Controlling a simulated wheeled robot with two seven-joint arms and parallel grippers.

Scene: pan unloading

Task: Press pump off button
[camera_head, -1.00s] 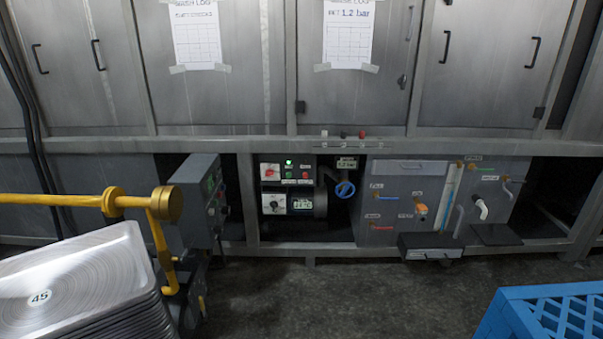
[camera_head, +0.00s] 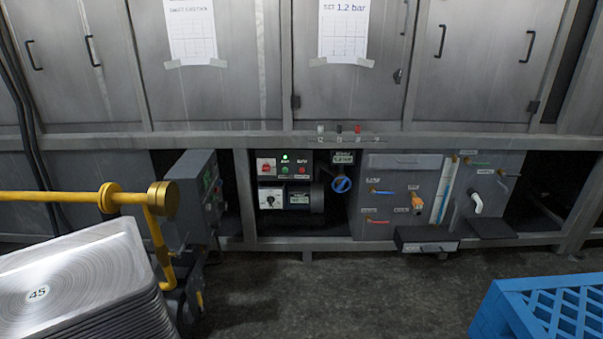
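The pump control panel (camera_head: 284,181) sits in the low recess under the cabinets, near the middle of the head view. A green light (camera_head: 285,157) glows at its top. Below it are a small green button (camera_head: 285,170) and a small red button (camera_head: 303,170); their labels are too small to read. A red and white switch (camera_head: 266,167) and a white dial (camera_head: 271,198) are at the panel's left, with a small display (camera_head: 299,197) beside the dial. Neither of my grippers shows in the head view.
A stack of metal pans (camera_head: 75,265) stands at lower left by a yellow rail (camera_head: 80,197) and a grey control box (camera_head: 192,197). A blue crate (camera_head: 545,308) is at lower right. A blue valve wheel (camera_head: 342,184) is right of the panel. The floor (camera_head: 350,295) between is clear.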

